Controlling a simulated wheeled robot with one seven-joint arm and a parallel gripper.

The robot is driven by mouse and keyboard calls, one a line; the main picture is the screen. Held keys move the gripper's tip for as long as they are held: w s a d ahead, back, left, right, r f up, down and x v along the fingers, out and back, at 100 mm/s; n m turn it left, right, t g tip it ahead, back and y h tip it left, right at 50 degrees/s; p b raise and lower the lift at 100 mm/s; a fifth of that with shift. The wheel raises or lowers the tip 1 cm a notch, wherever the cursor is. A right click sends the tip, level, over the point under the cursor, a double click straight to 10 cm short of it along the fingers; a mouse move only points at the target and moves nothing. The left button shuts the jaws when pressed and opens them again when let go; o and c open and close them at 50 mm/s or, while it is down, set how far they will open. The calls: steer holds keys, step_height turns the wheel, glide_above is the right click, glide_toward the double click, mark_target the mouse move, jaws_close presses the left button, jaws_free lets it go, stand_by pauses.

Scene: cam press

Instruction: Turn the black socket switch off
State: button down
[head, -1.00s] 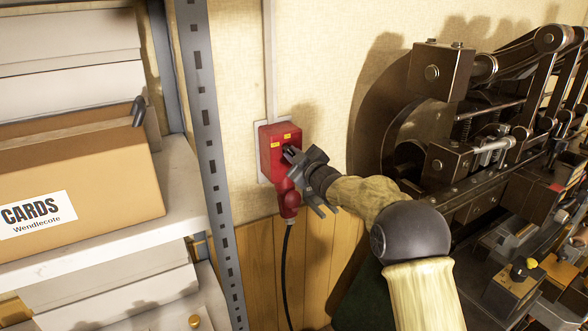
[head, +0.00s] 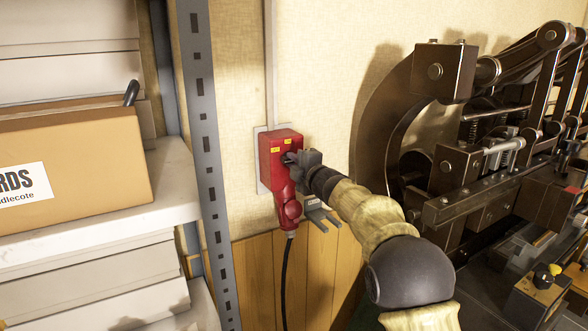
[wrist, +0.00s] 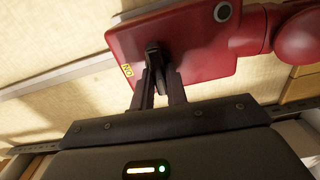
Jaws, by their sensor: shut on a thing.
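The red socket box (head: 280,149) is mounted on the wall, with two small yellow labels at its top. A red plug (head: 288,212) with a black cable hangs from its lower end. The black switch (wrist: 153,52) sits on the box's face, and a yellow "ON" label (wrist: 127,70) is beside it in the wrist view. My gripper (head: 290,159) reaches the box from the right. In the wrist view its two fingers (wrist: 156,80) are closed around the switch. In the head view the gripper mostly hides the switch.
A grey metal shelf post (head: 205,150) and a shelf with a cardboard box (head: 90,185) stand left of the socket. A large dark press (head: 455,170) stands close on the right. Bare wall and wood panelling (head: 258,270) lie between them.

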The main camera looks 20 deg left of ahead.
steer(key=shift+f+n, duration=0.1)
steer(key=shift+n, duration=0.3)
steer(key=c, duration=1.4)
jaws_free()
steer(key=shift+s+d+b, duration=0.35)
steer(key=shift+d+b, duration=0.05)
steer(key=shift+b, duration=0.15)
steer(key=b+v, duration=0.5)
steer(key=v, duration=1.1)
steer(key=shift+s, duration=0.2)
steer(key=shift+d, duration=0.1)
